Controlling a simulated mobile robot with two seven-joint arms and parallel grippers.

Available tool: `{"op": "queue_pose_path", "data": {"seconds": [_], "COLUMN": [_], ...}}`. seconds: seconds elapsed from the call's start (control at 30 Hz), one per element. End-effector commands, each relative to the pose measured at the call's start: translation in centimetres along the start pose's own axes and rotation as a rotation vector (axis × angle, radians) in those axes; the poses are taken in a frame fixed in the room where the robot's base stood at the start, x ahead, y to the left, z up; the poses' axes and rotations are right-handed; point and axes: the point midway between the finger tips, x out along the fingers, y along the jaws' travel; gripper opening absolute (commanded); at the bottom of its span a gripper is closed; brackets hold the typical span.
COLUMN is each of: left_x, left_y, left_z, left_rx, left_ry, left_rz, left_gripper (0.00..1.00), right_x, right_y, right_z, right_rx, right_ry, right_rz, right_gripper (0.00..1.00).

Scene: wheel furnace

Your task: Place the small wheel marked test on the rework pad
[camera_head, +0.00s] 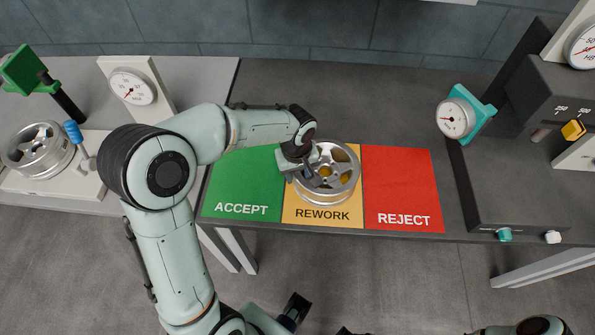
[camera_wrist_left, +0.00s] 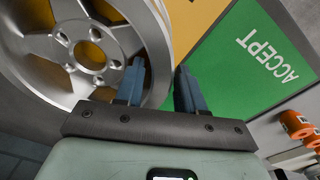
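A silver spoked wheel (camera_head: 332,176) lies on the yellow rework pad (camera_head: 291,208), its rim reaching close to the red pad. I cannot read a mark on it. My left gripper (camera_head: 303,178) is at the wheel's left side. In the left wrist view the same wheel (camera_wrist_left: 92,52) fills the upper left, and the left gripper (camera_wrist_left: 160,88) has its fingers apart, one inside the rim and one outside. Green shows between rim and outer finger, so it does not look clamped. My right gripper is not clearly seen.
A green accept pad (camera_head: 240,175) lies left and a red reject pad (camera_head: 398,185) right. Another wheel (camera_head: 38,150) sits on the left bench. A teal-framed gauge (camera_head: 456,118) and a dark machine (camera_head: 545,100) stand right. The table behind the pads is clear.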

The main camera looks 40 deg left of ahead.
Motion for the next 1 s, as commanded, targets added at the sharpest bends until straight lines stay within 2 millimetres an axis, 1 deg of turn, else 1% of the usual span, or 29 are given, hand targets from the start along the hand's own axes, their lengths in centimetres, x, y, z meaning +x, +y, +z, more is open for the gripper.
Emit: {"op": "queue_pose_path", "data": {"seconds": [0.4, 0.47, 0.53, 0.67, 0.9, 1.0], "left_x": [-0.1, -0.4, -1.0, -3.3, -8.6, -10.3], "left_y": [0.1, 0.1, 0.1, 0.2, 0.1, 0.1], "left_z": [0.0, 0.0, -0.1, -0.1, -0.1, -0.1], "left_rx": [0.001, 0.001, 0.001, 0.001, 0.000, 0.000], "left_ry": [0.001, 0.001, 0.003, 0.005, 0.005, 0.003], "left_rz": [0.002, 0.002, 0.004, 0.006, 0.005, 0.004], "left_gripper": [0.52, 0.52, 0.52, 0.52, 0.52, 0.52], "right_x": [-0.1, -0.3, -0.4, -0.6, -1.3, -1.5], "right_y": [0.0, -0.1, -0.1, -0.2, -0.5, -0.6], "right_z": [0.0, 0.0, -0.1, -0.1, -0.2, -0.2], "right_rx": [0.000, 0.000, 0.000, -0.001, -0.002, -0.002], "right_ry": [0.001, 0.001, 0.002, 0.002, 0.005, 0.006], "right_rz": [0.000, 0.000, 0.000, -0.001, -0.002, -0.002], "right_gripper": [0.69, 0.69, 0.69, 0.69, 0.69, 0.69]}}
